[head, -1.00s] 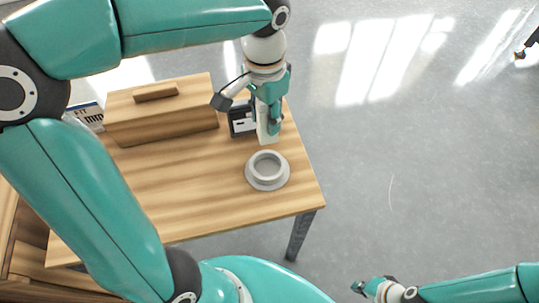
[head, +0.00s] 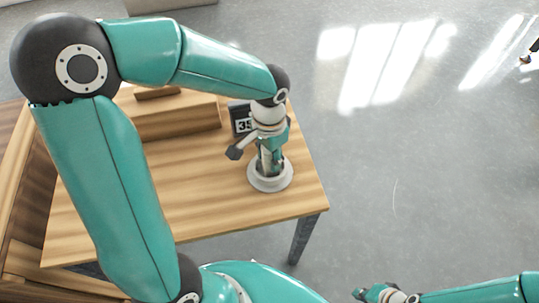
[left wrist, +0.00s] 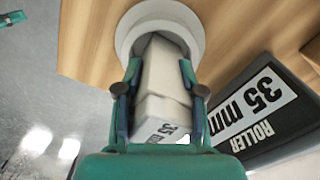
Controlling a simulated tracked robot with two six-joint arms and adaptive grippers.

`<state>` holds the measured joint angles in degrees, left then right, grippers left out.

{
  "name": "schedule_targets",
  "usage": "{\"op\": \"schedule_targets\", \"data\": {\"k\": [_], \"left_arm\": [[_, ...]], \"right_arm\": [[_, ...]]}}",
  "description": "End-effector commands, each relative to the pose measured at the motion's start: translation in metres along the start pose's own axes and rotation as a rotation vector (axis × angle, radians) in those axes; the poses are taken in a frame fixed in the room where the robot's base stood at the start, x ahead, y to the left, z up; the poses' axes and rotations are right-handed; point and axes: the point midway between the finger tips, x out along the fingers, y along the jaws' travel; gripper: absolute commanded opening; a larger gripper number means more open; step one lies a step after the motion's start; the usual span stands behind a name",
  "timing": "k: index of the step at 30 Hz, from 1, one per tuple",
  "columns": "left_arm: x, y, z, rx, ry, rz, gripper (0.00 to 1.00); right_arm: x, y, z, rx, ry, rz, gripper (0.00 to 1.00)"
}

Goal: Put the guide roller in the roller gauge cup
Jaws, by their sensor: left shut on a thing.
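The roller gauge cup (head: 284,184) is a round grey-white ring with a wide base, standing near the right front corner of the wooden table. My left gripper (head: 268,168) is directly over it. In the left wrist view, the left gripper (left wrist: 157,85) is shut on the guide roller (left wrist: 165,70), a pale white piece with "35" on its near end. The roller's far end overlaps the opening of the cup (left wrist: 128,35); how deep it sits I cannot tell. In the head view the roller is mostly hidden. My right gripper (head: 362,293) is at the bottom edge, away from the table, too small to read.
A black sign reading "ROLLER 35 mm" (left wrist: 290,125) stands beside the cup; it also shows in the head view (head: 238,110). A wooden block or box (head: 180,122) stands at the table's back. The table (head: 190,195) is clear in front of it.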

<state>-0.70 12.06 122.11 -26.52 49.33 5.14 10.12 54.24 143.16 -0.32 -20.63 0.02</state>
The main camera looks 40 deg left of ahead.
Motion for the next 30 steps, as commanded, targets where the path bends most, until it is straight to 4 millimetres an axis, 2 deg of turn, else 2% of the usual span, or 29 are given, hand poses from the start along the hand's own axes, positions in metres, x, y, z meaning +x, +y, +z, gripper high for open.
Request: {"op": "schedule_targets", "data": {"k": [8, 9, 12, 23, 26, 30], "left_arm": [[0.003, 0.000, 0.000, -0.001, 0.001, 0.000, 0.00], [0.001, 0.000, 0.000, -0.001, 0.001, 0.000, 0.45], [0.001, 0.000, 0.000, 0.000, 0.000, 0.000, 0.62], [-0.001, 0.000, 0.000, -0.001, 0.001, 0.000, 0.63], [-0.008, 0.000, -0.001, -0.002, 0.003, -0.001, 0.63], [-0.029, -0.001, -0.001, -0.002, 0.005, -0.002, 0.63]], "right_arm": [[0.003, 0.001, 0.000, 0.000, 0.000, 0.000, 0.00], [0.002, 0.001, 0.000, 0.000, 0.000, 0.000, 0.00], [0.002, 0.001, 0.000, 0.000, 0.000, 0.000, 0.00], [-0.001, 0.000, 0.000, 0.000, 0.000, 0.000, 0.00], [-0.002, -0.001, 0.000, 0.000, 0.000, 0.000, 0.00], [-0.005, -0.002, 0.000, 0.000, 0.000, 0.000, 0.00]]}}
